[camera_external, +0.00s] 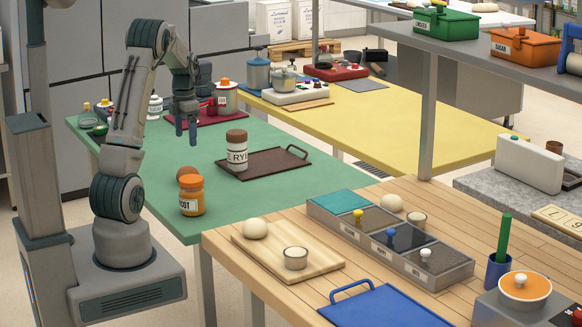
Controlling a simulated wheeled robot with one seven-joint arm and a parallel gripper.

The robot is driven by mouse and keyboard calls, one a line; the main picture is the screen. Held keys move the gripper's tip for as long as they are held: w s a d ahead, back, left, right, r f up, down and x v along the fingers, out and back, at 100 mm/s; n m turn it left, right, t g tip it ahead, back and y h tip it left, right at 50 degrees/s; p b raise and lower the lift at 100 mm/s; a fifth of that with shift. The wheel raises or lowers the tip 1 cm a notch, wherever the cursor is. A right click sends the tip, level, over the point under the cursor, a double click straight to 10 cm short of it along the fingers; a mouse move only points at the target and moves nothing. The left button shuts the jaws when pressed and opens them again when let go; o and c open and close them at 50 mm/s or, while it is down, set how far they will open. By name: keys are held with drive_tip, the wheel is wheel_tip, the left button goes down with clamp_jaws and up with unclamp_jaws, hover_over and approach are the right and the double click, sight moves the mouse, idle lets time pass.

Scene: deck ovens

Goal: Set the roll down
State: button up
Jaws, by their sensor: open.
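My gripper (187,138) points down, open, above the green table (145,158). No roll shows between its fingers. A small brown round thing (186,172), perhaps the roll, is on the green table, partly hidden behind the orange jar (191,197). My gripper is apart from it, higher up in the picture. A pale dough-like ball (256,228) sits on the wooden board (318,262), and a similar ball (391,203) is beside the compartment box (442,268). I cannot tell for sure which of these is the roll.
A jar marked RYE (237,150) stands on the dark brown tray (262,166), right of my gripper. A dark red tray (186,121) with small items lies behind my gripper. A blue tray (385,312) is at the front.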

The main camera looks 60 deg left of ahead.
drive_tip(key=shift+r, duration=0.4)
drive_tip(key=d+r+m+t, duration=0.1)
drive_tip(key=d+r+m, duration=0.2)
drive_tip(key=d+m, duration=0.6)
drive_tip(key=d+r+m, duration=0.3)
drive_tip(key=d+m, duration=0.4)
drive_tip(key=d, duration=0.4)
drive_tip(key=s+d+m+t, duration=0.2)
drive_tip(key=s+d+m, duration=1)
drive_tip(key=d+m, duration=0.5)
drive_tip(key=shift+s+f+m, duration=0.15)
drive_tip(key=shift+f+m, duration=0.05)
drive_tip(key=shift+m, duration=1.4)
